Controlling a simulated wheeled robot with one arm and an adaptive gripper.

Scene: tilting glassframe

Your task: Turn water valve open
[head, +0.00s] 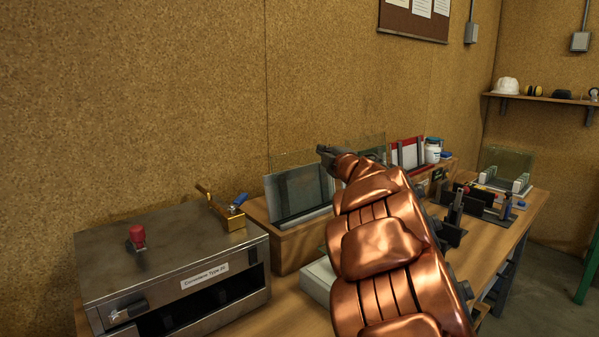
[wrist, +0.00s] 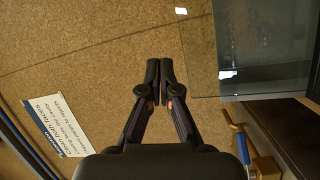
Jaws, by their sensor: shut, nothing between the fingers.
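The water valve is a brass fitting (head: 231,219) with a blue lever (head: 239,200), at the back right corner of the steel machine's top in the head view. In the wrist view its blue lever (wrist: 241,147) shows at the lower right, with part of the brass body beside it. My gripper (head: 322,150) is up and to the right of the valve in the head view, apart from it, near the glass panes. In the wrist view my gripper (wrist: 159,68) has its black fingers together, with nothing between them.
The steel machine (head: 160,250) has a red knob (head: 137,237) on top. A wooden box with glass panes (head: 298,192) stands between the valve and my arm. A sign (wrist: 55,118) shows in the wrist view. Clamps (head: 455,215) and bottles stand farther right on the bench.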

